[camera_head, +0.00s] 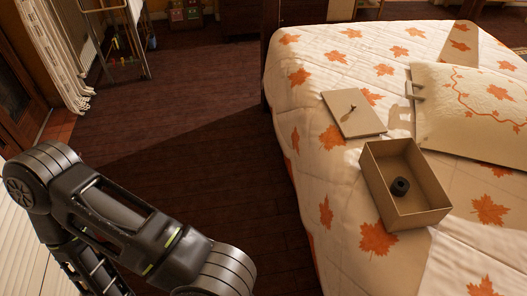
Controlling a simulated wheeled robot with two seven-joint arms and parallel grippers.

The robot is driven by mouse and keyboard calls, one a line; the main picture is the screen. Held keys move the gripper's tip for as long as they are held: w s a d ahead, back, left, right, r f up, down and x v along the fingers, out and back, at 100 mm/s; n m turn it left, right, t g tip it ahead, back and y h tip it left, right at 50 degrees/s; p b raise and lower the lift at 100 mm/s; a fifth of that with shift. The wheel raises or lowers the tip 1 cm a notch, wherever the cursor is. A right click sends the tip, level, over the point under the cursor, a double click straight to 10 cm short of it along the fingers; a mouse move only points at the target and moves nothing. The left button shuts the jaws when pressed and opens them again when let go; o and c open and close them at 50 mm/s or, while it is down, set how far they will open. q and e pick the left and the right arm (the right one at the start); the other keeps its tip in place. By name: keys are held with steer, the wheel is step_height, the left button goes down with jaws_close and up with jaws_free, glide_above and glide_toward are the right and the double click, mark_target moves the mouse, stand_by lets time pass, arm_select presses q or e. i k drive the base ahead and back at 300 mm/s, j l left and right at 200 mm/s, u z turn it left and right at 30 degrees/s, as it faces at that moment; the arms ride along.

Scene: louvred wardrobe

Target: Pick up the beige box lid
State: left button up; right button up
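The beige box lid (369,125) lies flat on the bed, just beyond and left of the open box. A small, thin dark object (350,111) shows on the lid; it is too small to identify. The open beige box (427,214) stands on the bed with a small black round object (400,186) inside. My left arm comes in at the lower left, well left of the bed and apart from the lid. Its gripper is outside the picture. My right gripper is not in view either.
The bed (340,63) has a white cover with orange leaves. A pillow (470,105) lies right of the lid, with a small pale item (414,90) at its edge. Dark wooden floor (200,150) is clear left of the bed. A metal-framed stand (122,70) is at the back left.

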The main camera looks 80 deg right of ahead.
mark_target(354, 116)
steer(key=z, duration=4.1)
